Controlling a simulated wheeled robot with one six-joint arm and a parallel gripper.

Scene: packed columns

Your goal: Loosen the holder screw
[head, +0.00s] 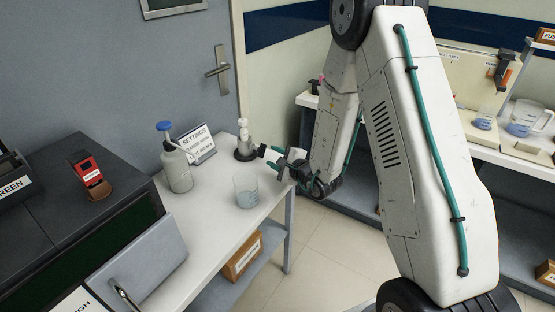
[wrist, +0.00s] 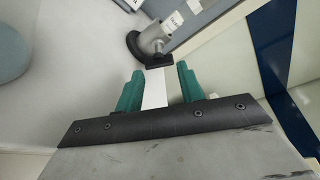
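The holder (head: 245,148) stands upright on the white bench, a pale post on a dark round base. It also shows in the wrist view (wrist: 153,38), at the top. The holder screw (head: 262,150) has a black head sticking out on the side facing my gripper. In the wrist view the screw's black bar-shaped head (wrist: 159,61) lies just beyond the fingertips, roughly centred between them. My gripper (head: 273,157) is open, with two green fingers apart and nothing held. It also fills the lower wrist view (wrist: 160,72). Whether a fingertip touches the screw head I cannot tell.
On the white bench (head: 217,205) stand a glass beaker (head: 246,191), a blue-topped pump bottle (head: 177,165) and a settings sign (head: 197,143). A dark machine (head: 110,190) with a red device (head: 90,175) is at left. A shelf with containers (head: 524,118) stands at right.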

